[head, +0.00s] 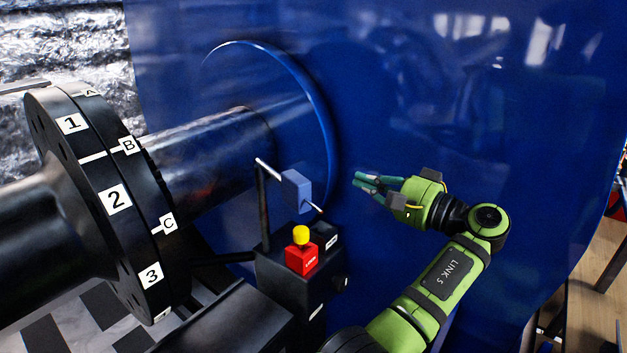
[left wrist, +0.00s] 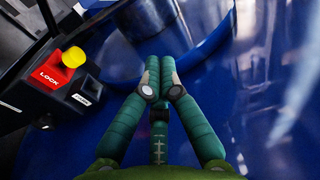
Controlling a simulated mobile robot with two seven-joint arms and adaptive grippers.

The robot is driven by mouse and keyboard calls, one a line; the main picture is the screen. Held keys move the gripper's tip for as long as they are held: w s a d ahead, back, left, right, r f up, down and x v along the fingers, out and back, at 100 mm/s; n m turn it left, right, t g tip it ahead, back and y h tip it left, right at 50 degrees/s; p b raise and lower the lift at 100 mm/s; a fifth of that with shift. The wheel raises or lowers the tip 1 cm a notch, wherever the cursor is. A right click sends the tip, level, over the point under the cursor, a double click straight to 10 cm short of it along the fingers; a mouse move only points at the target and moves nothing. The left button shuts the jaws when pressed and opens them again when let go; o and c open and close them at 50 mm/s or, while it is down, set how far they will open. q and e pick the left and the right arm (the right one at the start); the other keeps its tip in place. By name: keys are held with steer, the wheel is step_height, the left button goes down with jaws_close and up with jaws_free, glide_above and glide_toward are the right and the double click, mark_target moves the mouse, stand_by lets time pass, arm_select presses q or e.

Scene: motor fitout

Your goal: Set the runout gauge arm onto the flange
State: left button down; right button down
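The runout gauge has a blue-grey block (head: 297,191) on a thin arm and upright post. A thin silver tip points down to the right from the block, away from the black flange (head: 113,203). The gauge's dark base (head: 290,277) carries a red lock block (head: 302,260) with a yellow knob (head: 301,235); the red block (left wrist: 55,74) also shows in the left wrist view. My left gripper (head: 358,180) is to the right of the gauge, apart from it. Its green fingers (left wrist: 160,75) hold nothing that I can see; their gap is unclear. My right gripper is out of view.
A polished shaft (head: 205,150) runs from the flange into a large blue housing (head: 440,110) with a round boss. The housing wall stands close behind my left gripper. A dark box-like part (head: 225,325) lies left of the gauge base.

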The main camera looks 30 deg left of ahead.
mark_target(285, 182)
arm_select(q)
steer(key=s+a+p, duration=0.2)
steer(key=a+p, duration=0.1)
steer(key=a, duration=0.7)
steer(key=shift+s+a+p, duration=0.25)
steer(key=shift+p, duration=0.05)
